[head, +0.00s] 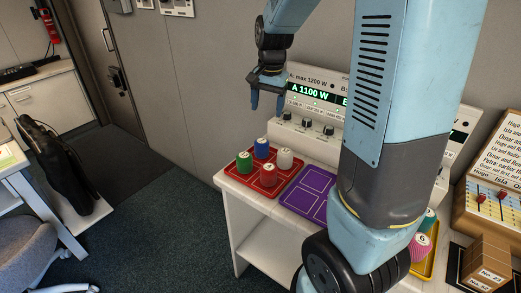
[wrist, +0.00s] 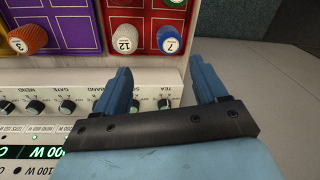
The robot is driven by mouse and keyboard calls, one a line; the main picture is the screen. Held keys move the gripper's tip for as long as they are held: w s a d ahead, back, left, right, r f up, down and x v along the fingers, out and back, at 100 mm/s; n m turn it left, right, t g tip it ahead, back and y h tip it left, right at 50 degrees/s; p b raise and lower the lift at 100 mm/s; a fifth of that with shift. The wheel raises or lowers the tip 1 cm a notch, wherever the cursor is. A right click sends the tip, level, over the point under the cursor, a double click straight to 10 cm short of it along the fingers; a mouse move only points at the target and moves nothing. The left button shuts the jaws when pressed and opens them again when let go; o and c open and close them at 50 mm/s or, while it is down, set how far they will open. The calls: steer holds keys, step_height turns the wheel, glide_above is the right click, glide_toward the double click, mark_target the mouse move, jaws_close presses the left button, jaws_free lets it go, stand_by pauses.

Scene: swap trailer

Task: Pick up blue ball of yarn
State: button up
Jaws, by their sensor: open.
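The blue ball of yarn (head: 262,147) sits at the back of the red tray (head: 237,180), between the green ball (head: 244,162) and the white ball (head: 285,158). A red ball (head: 269,175) is in front. In the wrist view the blue ball (wrist: 171,40), with a label reading 7, lies beyond the fingertips, nearer the right finger. The white ball (wrist: 125,40) reads 12 and lies nearer the left finger. My gripper (head: 267,102) is open, empty and above the tray's back edge, pointing down. The wrist view shows its fingers (wrist: 160,70) apart with nothing between.
A panel with knobs and a green display (head: 312,92) stands right behind the trays. A purple tray (head: 298,205) is beside the red one; an orange ball (wrist: 28,39) sits in it. A yellow tray (head: 430,262) with a pink ball is partly hidden by my arm.

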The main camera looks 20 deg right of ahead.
steer(key=m+g, duration=0.1)
steer(key=m, duration=0.1)
glide_above(262, 142)
step_height(262, 142, down, 6)
step_height(262, 142, down, 8)
steer(key=shift+w+d+f, duration=0.1)
steer(key=shift+f, duration=0.15)
steer(key=shift+w+f, duration=0.15)
steer(key=shift+f, duration=1.2)
steer(key=shift+w+f, duration=0.1)
steer(key=shift+f, duration=1.2)
steer(key=shift+c, duration=0.3)
steer(key=c, duration=0.8)
